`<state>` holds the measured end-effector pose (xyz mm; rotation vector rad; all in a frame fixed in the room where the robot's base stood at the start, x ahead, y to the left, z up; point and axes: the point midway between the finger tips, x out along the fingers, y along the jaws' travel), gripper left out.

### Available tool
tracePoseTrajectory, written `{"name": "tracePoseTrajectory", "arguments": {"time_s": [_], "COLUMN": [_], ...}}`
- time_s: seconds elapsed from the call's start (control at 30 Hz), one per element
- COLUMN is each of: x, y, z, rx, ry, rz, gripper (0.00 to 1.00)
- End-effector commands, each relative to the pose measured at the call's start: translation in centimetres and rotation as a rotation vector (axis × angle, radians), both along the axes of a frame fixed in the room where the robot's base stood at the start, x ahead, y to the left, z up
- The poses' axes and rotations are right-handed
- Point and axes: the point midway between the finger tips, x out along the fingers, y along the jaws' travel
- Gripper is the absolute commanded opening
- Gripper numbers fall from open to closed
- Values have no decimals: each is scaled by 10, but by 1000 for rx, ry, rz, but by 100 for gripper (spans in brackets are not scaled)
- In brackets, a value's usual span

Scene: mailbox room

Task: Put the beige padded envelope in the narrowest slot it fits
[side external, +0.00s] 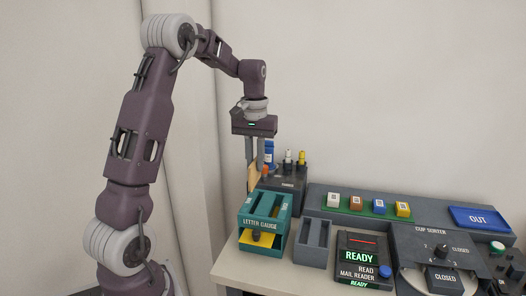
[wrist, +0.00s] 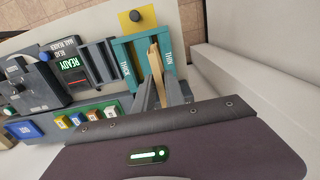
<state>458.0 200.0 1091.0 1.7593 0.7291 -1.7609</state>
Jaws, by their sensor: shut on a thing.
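My gripper (side external: 257,162) points down and is shut on the beige padded envelope (side external: 253,178). The envelope is upright at the back edge of the teal letter gauge (side external: 247,209), and its lower part is hidden there. In the wrist view the envelope (wrist: 155,62) shows edge-on beyond my fingers (wrist: 166,98), over the gauge (wrist: 121,52) and nearer its THIN label than its THICK label. I cannot tell whether its lower edge is inside a slot.
A yellow plate (side external: 250,242) with a dark knob sits low in the gauge. A grey two-slot holder (side external: 312,243) and the mail reader (side external: 365,258) stand to the right. Bottles in a dark rack (side external: 288,182) stand behind. A blue OUT tray (side external: 481,217) lies far right.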

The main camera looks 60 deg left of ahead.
Motion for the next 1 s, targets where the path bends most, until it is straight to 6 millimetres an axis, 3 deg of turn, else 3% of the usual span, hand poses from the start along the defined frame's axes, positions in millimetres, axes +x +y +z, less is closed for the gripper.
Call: {"name": "tracePoseTrajectory", "arguments": {"time_s": [0.5,1.0], "x": [0,1], "y": [-1,0], "z": [-51,-56], "rx": [-1,1], "ry": [1,-1], "rz": [0,0], "gripper": [0,0]}}
